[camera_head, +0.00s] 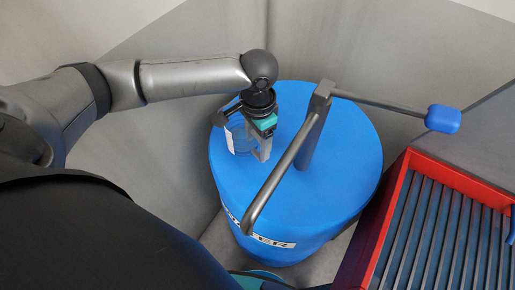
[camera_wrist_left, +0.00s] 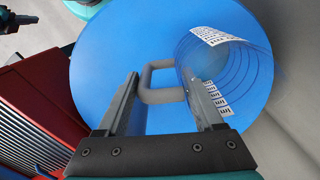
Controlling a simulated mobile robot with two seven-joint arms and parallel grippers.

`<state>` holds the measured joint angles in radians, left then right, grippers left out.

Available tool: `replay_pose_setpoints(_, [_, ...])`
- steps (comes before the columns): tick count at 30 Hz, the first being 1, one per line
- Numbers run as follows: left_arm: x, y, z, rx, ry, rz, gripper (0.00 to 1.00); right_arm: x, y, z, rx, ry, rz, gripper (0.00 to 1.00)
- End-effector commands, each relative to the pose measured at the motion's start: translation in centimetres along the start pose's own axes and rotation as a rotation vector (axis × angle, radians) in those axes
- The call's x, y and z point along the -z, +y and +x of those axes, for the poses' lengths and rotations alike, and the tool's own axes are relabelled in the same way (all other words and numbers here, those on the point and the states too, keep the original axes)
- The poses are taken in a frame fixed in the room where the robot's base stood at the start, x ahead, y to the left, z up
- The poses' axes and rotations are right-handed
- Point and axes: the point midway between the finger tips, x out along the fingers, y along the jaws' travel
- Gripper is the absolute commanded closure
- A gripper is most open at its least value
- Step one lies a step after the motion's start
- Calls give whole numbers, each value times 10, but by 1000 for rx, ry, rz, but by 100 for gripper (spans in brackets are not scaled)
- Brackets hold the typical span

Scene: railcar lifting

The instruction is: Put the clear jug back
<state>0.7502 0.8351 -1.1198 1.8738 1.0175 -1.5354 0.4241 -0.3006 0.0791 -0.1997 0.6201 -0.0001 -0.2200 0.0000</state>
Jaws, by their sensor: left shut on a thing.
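The clear jug (camera_head: 238,137) is see-through with a white label and a grey handle. It is upright over the left part of the blue barrel's top (camera_head: 345,165); I cannot tell whether it touches the lid. My left gripper (camera_head: 263,150) is shut on the jug's handle. In the left wrist view the handle (camera_wrist_left: 160,95) sits between the two fingers, and the clear body (camera_wrist_left: 238,75) with its printed marks is to the right. My right gripper is not in view.
A grey pump (camera_head: 308,150) rises from the barrel, with a spout (camera_head: 270,190) reaching toward the front and a lever ending in a blue grip (camera_head: 443,119). A red-rimmed tray with grey slats (camera_head: 440,235) stands at right. Grey walls enclose the back.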

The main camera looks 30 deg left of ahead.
Motion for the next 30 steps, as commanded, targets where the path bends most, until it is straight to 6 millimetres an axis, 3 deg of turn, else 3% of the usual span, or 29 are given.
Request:
replay_pose_setpoints(6, [0, 0, 33, 0, -2, 0, 100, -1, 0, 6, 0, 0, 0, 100])
replay_pose_setpoints(17, [0, 0, 36, 0, 0, 0, 100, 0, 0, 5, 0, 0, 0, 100])
replay_pose_setpoints(18, [0, 0, 38, 0, -1, 0, 30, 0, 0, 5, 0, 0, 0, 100])
replay_pose_setpoints(26, [0, 0, 37, 0, 0, 0, 2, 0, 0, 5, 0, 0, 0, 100])
replay_pose_setpoints(30, [0, 0, 37, 0, 0, 0, 2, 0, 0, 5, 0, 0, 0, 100])
